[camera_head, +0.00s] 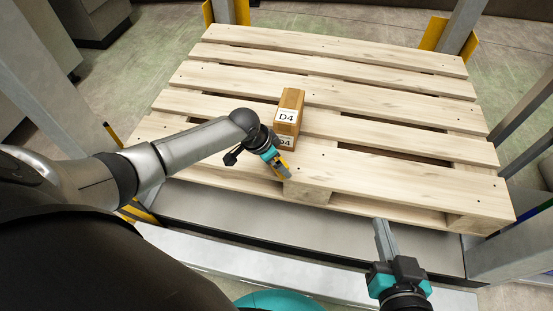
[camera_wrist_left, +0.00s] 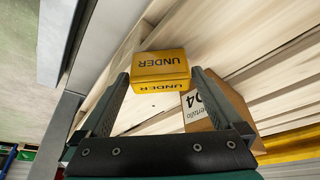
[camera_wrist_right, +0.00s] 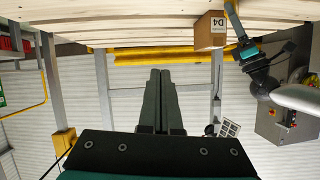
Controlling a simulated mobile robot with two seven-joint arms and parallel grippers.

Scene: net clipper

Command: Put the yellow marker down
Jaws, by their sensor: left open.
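The yellow marker is a small yellow block lettered UNDER (camera_wrist_left: 160,62) in the left wrist view. It rests on the wooden pallet (camera_head: 385,172), near its front edge. It shows partly in the head view (camera_head: 284,171), mostly hidden by my left gripper. My left gripper (camera_wrist_left: 160,76) is open, with one finger on each side of the marker and small gaps showing. My right gripper (camera_head: 381,222) is off the pallet's front edge; its fingers are together and empty in the right wrist view (camera_wrist_right: 160,72).
A brown carton labelled D4 (camera_head: 291,102) stands on the pallet just behind the marker, close to my left gripper. Metal posts (camera_head: 462,22) with yellow guards stand around the pallet. The pallet's right side and back are clear.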

